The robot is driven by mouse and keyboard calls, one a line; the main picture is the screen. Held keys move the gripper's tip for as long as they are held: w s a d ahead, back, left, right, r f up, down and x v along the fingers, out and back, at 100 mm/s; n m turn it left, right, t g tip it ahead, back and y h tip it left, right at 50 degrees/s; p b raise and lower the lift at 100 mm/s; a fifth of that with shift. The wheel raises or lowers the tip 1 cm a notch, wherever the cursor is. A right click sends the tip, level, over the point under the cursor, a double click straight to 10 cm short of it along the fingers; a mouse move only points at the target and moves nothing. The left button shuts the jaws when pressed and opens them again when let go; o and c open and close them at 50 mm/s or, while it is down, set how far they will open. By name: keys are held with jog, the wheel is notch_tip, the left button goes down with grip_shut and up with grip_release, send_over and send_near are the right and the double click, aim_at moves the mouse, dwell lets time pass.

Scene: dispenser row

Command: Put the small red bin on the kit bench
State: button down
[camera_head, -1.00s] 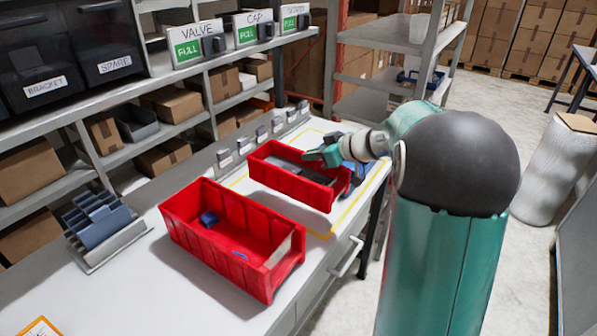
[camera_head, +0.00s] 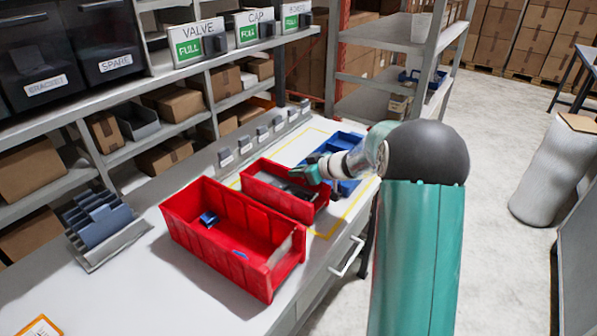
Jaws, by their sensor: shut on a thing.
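The small red bin (camera_head: 269,199) is at the white bench top (camera_head: 200,285), just behind the large red bin (camera_head: 220,247). Dark grey contents show inside it. My gripper (camera_head: 308,174) is shut on the small bin at its right end; the fingertips are partly hidden. The bin looks level and low over the bench; I cannot tell if its base touches. It partly covers a yellow outline (camera_head: 343,215) marked on the bench.
A blue bin (camera_head: 349,143) stands behind the small bin inside the outline. The large red bin holds small blue items. A blue-grey slotted rack (camera_head: 98,222) is at the left. The front left of the bench is mostly clear.

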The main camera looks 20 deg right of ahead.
jog(key=c, duration=1.5)
grip_release()
jog(key=shift+f, duration=0.1)
